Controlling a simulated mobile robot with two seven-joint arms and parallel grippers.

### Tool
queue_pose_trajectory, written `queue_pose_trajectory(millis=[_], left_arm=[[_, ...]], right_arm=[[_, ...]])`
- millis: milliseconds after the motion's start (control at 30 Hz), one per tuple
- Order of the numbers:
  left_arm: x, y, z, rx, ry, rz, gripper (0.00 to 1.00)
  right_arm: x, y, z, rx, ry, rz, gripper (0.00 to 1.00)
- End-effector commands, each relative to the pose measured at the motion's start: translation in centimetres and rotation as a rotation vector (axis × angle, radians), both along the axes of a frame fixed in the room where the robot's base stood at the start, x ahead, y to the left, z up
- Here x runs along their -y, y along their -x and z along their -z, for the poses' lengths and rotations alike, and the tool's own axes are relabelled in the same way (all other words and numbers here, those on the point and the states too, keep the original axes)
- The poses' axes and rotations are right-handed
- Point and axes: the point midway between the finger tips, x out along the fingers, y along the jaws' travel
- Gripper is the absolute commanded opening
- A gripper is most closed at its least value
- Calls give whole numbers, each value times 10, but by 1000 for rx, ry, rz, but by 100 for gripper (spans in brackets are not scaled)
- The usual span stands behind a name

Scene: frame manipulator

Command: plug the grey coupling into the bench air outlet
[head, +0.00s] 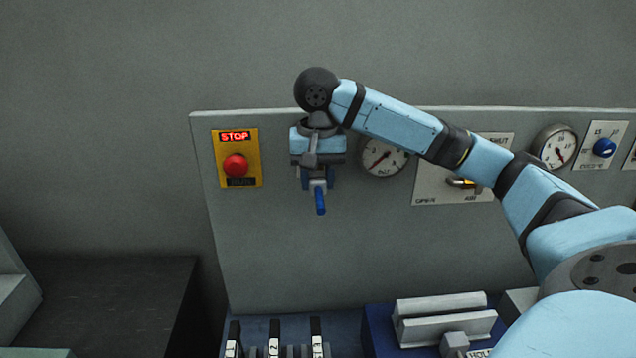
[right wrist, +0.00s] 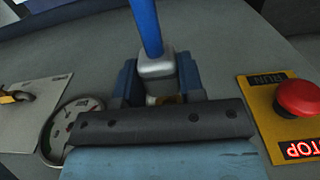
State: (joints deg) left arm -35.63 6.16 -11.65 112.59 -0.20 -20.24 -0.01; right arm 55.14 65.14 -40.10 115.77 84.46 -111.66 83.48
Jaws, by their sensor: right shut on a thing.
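The grey coupling (head: 318,184) has a blue hose (head: 320,203) hanging from it, in front of the upright panel. My right gripper (head: 317,178) is shut on the coupling, with a dark blue finger on each side. In the right wrist view the grey coupling (right wrist: 157,72) sits between the fingers (right wrist: 160,82), with the blue hose (right wrist: 146,26) running up the picture. A small brass-coloured part (right wrist: 166,99) shows beside the coupling. The air outlet cannot be made out; my gripper hides what lies behind it. Whether the coupling touches an outlet cannot be told. My left gripper is not in view.
The grey panel (head: 260,250) carries a red stop button (head: 235,166) on a yellow plate to the left. A gauge (head: 383,158) and a valve plate (head: 440,188) are close on the right. Black switches (head: 274,335) and a blue tray with grey blocks (head: 440,318) stand below.

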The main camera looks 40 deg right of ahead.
Motion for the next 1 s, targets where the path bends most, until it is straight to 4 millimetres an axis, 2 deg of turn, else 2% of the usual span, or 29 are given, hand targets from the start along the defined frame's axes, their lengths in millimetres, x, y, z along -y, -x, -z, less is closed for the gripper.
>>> queue_pose_trajectory(millis=[400, 1000], left_arm=[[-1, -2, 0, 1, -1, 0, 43], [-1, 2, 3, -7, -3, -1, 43]], right_arm=[[18, -21, 0, 1, -1, 1, 15], [19, -22, 0, 1, -1, -1, 15]])
